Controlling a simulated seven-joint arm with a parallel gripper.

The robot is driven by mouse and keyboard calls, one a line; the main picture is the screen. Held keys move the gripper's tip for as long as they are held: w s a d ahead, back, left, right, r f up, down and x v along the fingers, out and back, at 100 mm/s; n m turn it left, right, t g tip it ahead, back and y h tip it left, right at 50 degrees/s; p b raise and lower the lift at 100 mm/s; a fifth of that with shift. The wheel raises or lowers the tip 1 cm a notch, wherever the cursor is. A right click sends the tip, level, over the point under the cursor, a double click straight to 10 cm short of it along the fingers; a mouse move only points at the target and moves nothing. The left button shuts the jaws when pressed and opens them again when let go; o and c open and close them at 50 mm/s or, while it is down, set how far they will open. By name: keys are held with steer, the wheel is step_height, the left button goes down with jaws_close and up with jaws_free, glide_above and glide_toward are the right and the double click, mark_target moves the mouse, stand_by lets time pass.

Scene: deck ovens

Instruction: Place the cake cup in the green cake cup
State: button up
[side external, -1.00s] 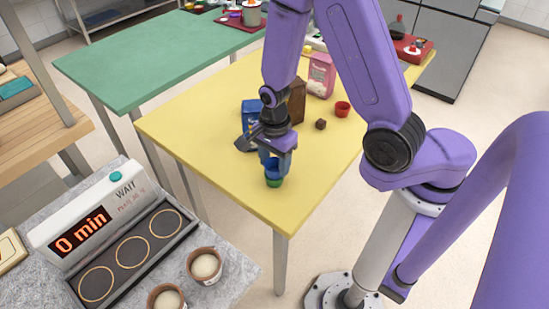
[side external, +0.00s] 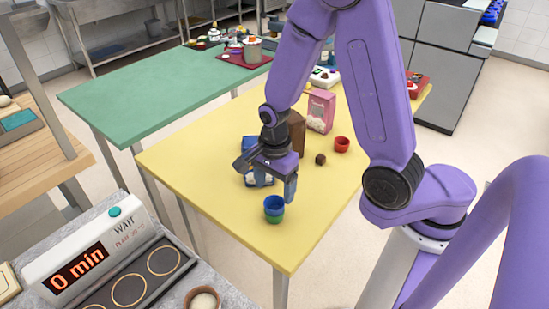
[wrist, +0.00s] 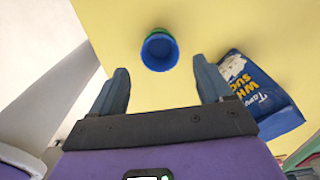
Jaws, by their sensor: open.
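A blue cake cup (side external: 274,204) sits inside the green cake cup (side external: 274,217) near the front corner of the yellow table. Only the lower part of the green cup shows below the blue one. In the wrist view the blue cup (wrist: 159,52) lies beyond the fingertips, with a thin green rim (wrist: 160,31) behind it. My gripper (side external: 275,188) is open and empty, above and slightly behind the cups. Its two fingers are spread wide apart in the wrist view (wrist: 163,80), and neither touches a cup.
A red cup (side external: 342,145), a small brown cube (side external: 320,159), a pink bag (side external: 320,110) and a brown box (side external: 296,130) stand farther back on the yellow table (side external: 190,155). A blue sugar bag (wrist: 262,98) lies right of my gripper. The table's front left is clear.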

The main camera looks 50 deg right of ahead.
step_height(320, 180, up, 11)
steer(key=a+n, duration=0.1)
steer(key=n, duration=1.1)
steer(key=s+d+r+n, duration=0.1)
steer(key=s+d+n, duration=0.1)
steer(key=s+n, duration=0.6)
steer(key=s+d+n, duration=0.3)
steer(key=s+n, duration=0.5)
steer(key=n, duration=0.2)
steer(key=shift+d+r+n, duration=0.3)
steer(key=shift+d+r, duration=0.05)
steer(key=shift+r, duration=0.05)
stand_by(0.7)
